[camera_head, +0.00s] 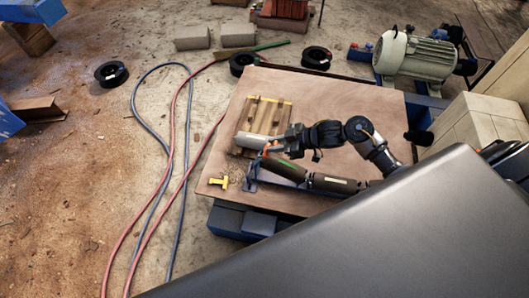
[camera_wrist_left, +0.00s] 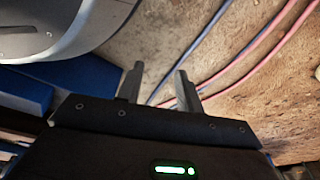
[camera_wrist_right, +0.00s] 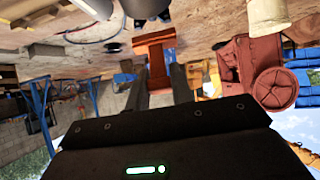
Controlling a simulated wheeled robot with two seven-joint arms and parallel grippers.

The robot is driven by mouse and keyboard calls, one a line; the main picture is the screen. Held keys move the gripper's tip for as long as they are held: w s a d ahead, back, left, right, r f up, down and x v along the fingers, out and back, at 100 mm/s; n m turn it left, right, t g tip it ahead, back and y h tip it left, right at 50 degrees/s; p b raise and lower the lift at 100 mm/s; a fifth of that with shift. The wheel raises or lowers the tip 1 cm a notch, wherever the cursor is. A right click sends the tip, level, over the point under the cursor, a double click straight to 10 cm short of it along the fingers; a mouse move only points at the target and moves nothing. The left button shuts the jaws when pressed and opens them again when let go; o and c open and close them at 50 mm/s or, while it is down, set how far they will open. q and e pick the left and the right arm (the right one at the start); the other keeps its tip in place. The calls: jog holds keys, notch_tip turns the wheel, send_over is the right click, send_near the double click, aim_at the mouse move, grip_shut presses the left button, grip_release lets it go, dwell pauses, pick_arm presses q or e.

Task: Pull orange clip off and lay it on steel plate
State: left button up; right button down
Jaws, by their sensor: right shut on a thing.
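My right arm reaches in from the right over the flat brown plate (camera_head: 335,95), which looks like the plate of the task. My right gripper (camera_head: 270,149) is at the end of the dark cylinder with a green mark (camera_head: 290,171). Its jaws are shut on the orange clip (camera_head: 273,147), partly hidden in the head view. My left gripper (camera_wrist_left: 156,82) shows in the left wrist view, open and empty above the floor.
A yellow clip-like part (camera_head: 219,182) lies at the plate's left corner. Another dark cylinder (camera_head: 334,184) lies right of the first. The plate's upper right is bare. Hoses (camera_head: 164,180) cross the floor.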

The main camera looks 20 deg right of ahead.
jog(key=shift+d+r, duration=0.1)
jog(key=shift+r, duration=0.05)
pick_arm(q)
jog(key=shift+s+a+f+p, duration=0.3)
jog(key=shift+s+a+f, duration=0.1)
jog(key=shift+f, duration=0.15)
pick_arm(e)
jog(key=shift+r, duration=0.1)
pick_arm(q)
jog(key=shift+a+f, duration=0.1)
jog(key=shift+f, duration=0.1)
pick_arm(e)
jog(key=shift+s+r, duration=0.1)
jog(key=shift+d+r+p, duration=0.2)
jog(key=shift+r+p, duration=0.1)
jog(key=shift+p, duration=0.15)
pick_arm(q)
jog(key=shift+s+a+f+p, duration=0.1)
jog(key=shift+s+a+f, duration=0.25)
jog(key=shift+s, duration=0.25)
jog(key=shift+s+a+f+p, duration=0.1)
jog(key=shift+s+a+f, duration=0.1)
jog(key=shift+s+f, duration=0.3)
jog(key=shift+s+a+f+p, duration=0.1)
jog(key=shift+s+a+f, duration=0.2)
jog(key=shift+s, duration=0.35)
pick_arm(e)
jog(key=shift+s+d+r, duration=0.1)
jog(key=shift+s+r, duration=0.05)
jog(key=shift+r, duration=0.05)
